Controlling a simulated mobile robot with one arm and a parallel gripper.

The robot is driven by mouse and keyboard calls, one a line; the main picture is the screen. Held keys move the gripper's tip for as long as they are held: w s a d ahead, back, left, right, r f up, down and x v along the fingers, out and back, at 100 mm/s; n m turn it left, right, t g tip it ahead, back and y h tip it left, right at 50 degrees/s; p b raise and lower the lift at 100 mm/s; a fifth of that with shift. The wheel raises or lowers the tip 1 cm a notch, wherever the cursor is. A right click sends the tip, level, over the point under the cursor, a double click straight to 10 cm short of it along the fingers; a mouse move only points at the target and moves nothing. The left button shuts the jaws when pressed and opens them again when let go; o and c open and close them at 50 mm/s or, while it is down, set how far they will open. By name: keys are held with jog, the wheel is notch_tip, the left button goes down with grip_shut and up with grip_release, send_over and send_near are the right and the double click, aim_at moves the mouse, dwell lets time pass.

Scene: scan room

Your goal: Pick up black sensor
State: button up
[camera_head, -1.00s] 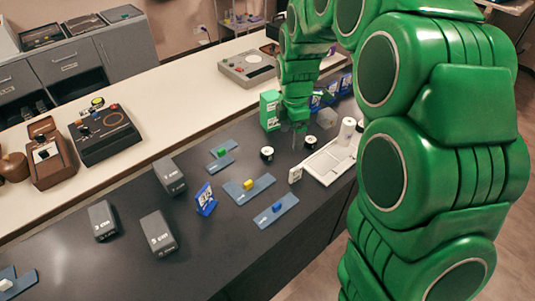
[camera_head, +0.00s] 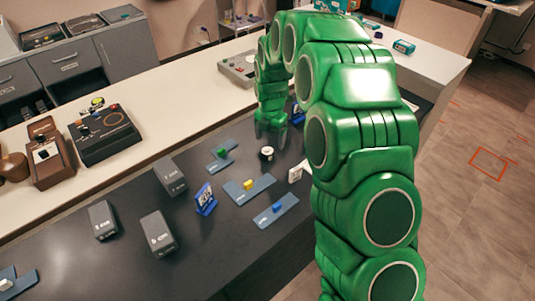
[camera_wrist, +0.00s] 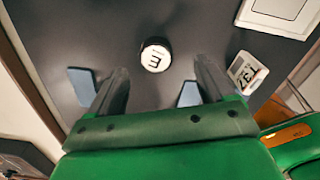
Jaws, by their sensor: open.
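A short black cylinder with a white top (camera_head: 266,154) stands upright on the dark bench. It is the likeliest black sensor. In the wrist view the black cylinder (camera_wrist: 155,55) shows a letter-like mark on its white top, just beyond and between my fingertips. My gripper (camera_wrist: 158,82) is open and empty, with its two grey fingers apart and not touching it. In the head view my gripper (camera_head: 271,141) hangs just behind the cylinder, its fingers hard to make out.
Blue plates with a green block (camera_head: 222,153), a yellow block (camera_head: 248,185) and a blue block (camera_head: 277,207) lie nearby. A white numbered tag (camera_wrist: 243,72) and a white tray (camera_wrist: 278,14) are at the right in the wrist view. Dark grey boxes (camera_head: 158,233) stand front left.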

aim_at(267, 151)
jog(key=shift+s+a+f, duration=0.1)
jog(key=shift+a+f, duration=0.15)
jog(key=shift+f, duration=1.15)
jog(key=shift+a+f, duration=0.2)
jog(key=shift+f, duration=1.2)
jog(key=shift+c, duration=0.2)
jog(key=c, duration=1.1)
jog(key=shift+c, duration=0.2)
